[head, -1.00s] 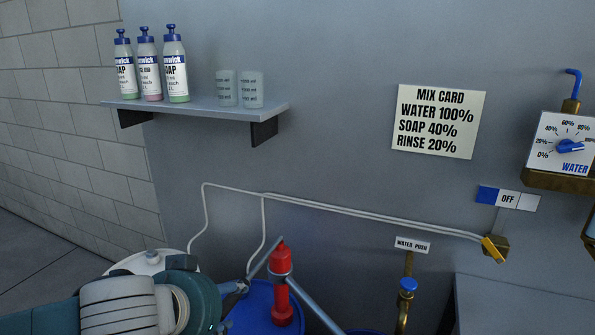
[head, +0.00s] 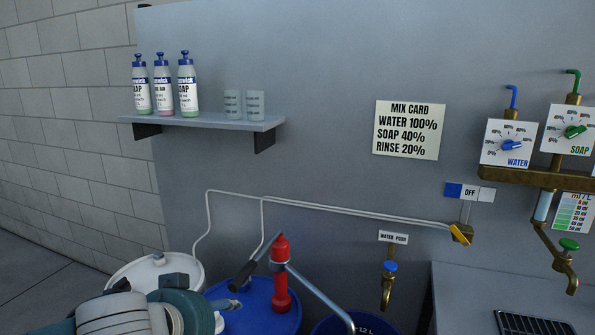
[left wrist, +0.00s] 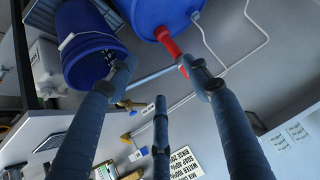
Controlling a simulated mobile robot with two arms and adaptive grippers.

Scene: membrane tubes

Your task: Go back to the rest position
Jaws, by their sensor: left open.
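My left arm (head: 125,315) comes in at the bottom left of the head view, in front of the white drum. Its gripper (left wrist: 159,80) shows in the left wrist view with three dark fingers spread apart and nothing between them. In the head view the gripper is mostly hidden behind the arm or cut off. A red hand pump (head: 281,272) with a dark-gripped lever stands on a blue drum (head: 255,305) to the right of my arm. In the left wrist view the pump (left wrist: 172,48) appears beyond the fingers. My right gripper is not in view.
A white drum (head: 157,272) stands behind my left arm. A wall shelf (head: 200,121) holds soap bottles and two cups. Dispenser dials (head: 508,143) and a counter (head: 465,285) are at the right.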

